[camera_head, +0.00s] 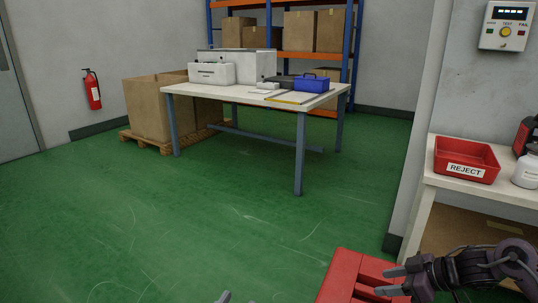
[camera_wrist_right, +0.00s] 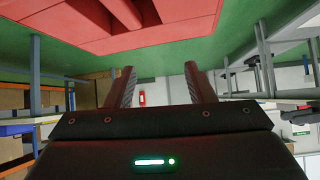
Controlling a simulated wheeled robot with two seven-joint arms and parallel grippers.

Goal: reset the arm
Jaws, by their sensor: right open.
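My right gripper (camera_head: 384,281) reaches in from the lower right of the head view, with its two grey fingers apart and pointing left. In the right wrist view the gripper (camera_wrist_right: 159,68) also shows its two fingers spread, with nothing between them. My right forearm is partly cut off by the lower right edge. A small grey tip of my left gripper (camera_head: 224,297) shows at the bottom edge of the head view; the rest of it is out of frame.
A red boxy shape (camera_head: 350,275), possibly part of me, lies beside the right gripper. A white bench (camera_head: 432,181) with a red REJECT bin (camera_head: 466,172) stands at right. A table (camera_head: 240,94) with a blue toolbox (camera_head: 312,84) stands farther back. Green floor (camera_head: 200,220) is clear between.

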